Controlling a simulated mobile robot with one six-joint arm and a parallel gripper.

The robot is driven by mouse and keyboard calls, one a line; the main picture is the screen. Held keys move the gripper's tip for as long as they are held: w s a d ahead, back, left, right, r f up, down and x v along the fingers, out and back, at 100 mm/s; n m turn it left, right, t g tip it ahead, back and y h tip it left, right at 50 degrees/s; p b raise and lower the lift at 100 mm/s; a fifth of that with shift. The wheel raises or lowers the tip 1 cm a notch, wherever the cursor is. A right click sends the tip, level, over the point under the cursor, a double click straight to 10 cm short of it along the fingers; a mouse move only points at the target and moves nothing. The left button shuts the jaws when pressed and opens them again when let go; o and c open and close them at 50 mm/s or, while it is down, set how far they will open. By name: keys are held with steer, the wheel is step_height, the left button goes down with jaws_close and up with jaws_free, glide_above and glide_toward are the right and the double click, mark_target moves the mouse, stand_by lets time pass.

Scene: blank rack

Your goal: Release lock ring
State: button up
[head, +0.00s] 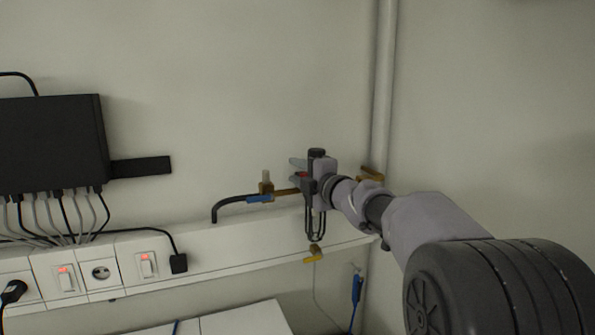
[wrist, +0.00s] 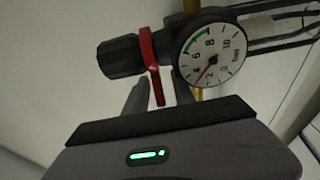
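The red lock ring (wrist: 148,55) sits around the neck between a black ribbed knob (wrist: 120,56) and the pressure gauge (wrist: 208,55) in the wrist view. A flat red tab hangs from it towards my gripper. My gripper (wrist: 158,92) is open, its two grey fingers on either side of the tab, with a gap visible on both sides. I cannot tell whether either finger touches it. In the head view a small red patch of the ring (head: 303,174) shows beside my gripper; my wrist hides most of the regulator.
Brass fittings with a blue-handled valve (head: 259,198) and a black hose stand left of my gripper. A white trunking (head: 210,250) with sockets and lit switches runs below. A yellow-handled valve (head: 313,258) hangs underneath. A vertical pipe (head: 383,90) stands behind my arm.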

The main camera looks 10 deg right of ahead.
steer(key=shift+s, duration=0.1)
jaws_close()
steer(key=shift+f+b, duration=0.1)
steer(key=shift+b, duration=0.25)
steer(key=shift+w+a+f+m+h+b, duration=0.1)
steer(key=shift+w+f+m+h+b, duration=0.15)
steer(key=shift+m+h+b, duration=0.5)
steer(key=h+b, duration=0.1)
steer(key=m+t+h+b, duration=0.1)
steer(key=b, duration=0.1)
steer(key=shift+w+r+b, duration=0.3)
steer(key=shift+w+r, duration=0.05)
steer(key=shift+w, duration=0.05)
